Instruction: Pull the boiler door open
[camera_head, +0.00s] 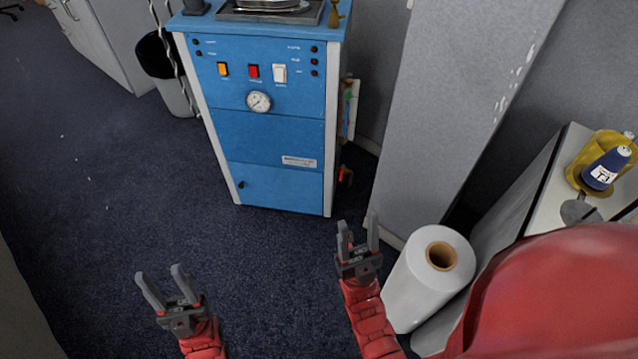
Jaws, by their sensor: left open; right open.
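The boiler (262,135) is a blue cabinet with white edge strips, standing on the dark carpet at the upper middle of the head view. Its door (277,187) is the lowest blue panel and looks shut. A small dark knob (241,184) sits at the door's left side. My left gripper (165,285) is open and empty at the lower left, well short of the boiler. My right gripper (358,235) is open and empty, below and to the right of the boiler's front right corner in the picture, apart from it.
A white roll (428,278) stands close to the right of my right gripper. A grey pillar (445,110) rises right of the boiler. A bin (172,82) stands to its left. A side table (560,175) is at the right. The carpet before the boiler is clear.

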